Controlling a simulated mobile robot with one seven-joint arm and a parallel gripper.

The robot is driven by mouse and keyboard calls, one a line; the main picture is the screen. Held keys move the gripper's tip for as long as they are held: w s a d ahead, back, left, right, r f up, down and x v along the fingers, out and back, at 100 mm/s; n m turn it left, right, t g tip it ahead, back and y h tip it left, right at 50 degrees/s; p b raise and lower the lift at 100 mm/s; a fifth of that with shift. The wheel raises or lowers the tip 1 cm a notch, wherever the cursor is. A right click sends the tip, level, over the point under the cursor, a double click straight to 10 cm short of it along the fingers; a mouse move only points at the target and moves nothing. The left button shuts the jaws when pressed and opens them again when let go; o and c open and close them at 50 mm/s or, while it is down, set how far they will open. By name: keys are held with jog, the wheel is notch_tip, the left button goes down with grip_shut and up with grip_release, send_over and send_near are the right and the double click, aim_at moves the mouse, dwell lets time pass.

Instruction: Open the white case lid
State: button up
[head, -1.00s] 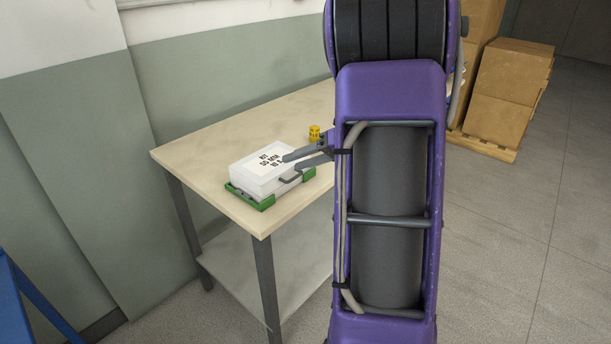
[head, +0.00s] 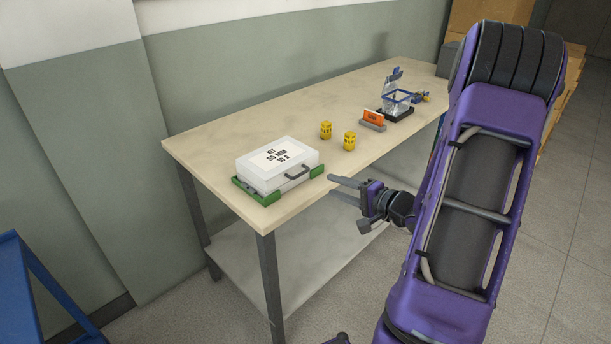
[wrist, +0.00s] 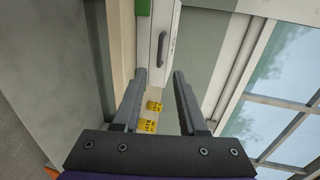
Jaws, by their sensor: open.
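The white case (head: 262,176) lies on a green holder (head: 243,188) near the left end of the table, with its lid (head: 300,152) down. A printed label is on the lid and a grey handle (head: 298,172) is on the front side. My gripper (head: 333,187) is open and empty, off the table's front edge, just right of the case and apart from it. In the wrist view the case (wrist: 152,42) and its handle (wrist: 163,48) show beyond the open fingers (wrist: 160,74). Only part of the case is in that view.
Two yellow blocks (head: 325,130) stand on the table (head: 215,140) right of the case. Farther along are an orange card in a stand (head: 372,118) and a clear container on a black base (head: 394,108). A wall runs behind. A blue frame (head: 35,290) stands at lower left.

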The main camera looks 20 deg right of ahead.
aim_at(302, 174)
jog(key=x, duration=1.1)
jog(key=shift+w+a+f, duration=0.1)
jog(key=shift+w+a, duration=0.05)
jog(key=shift+w, duration=0.2)
jog(key=shift+c, duration=0.4)
grip_shut()
dwell(0.4)
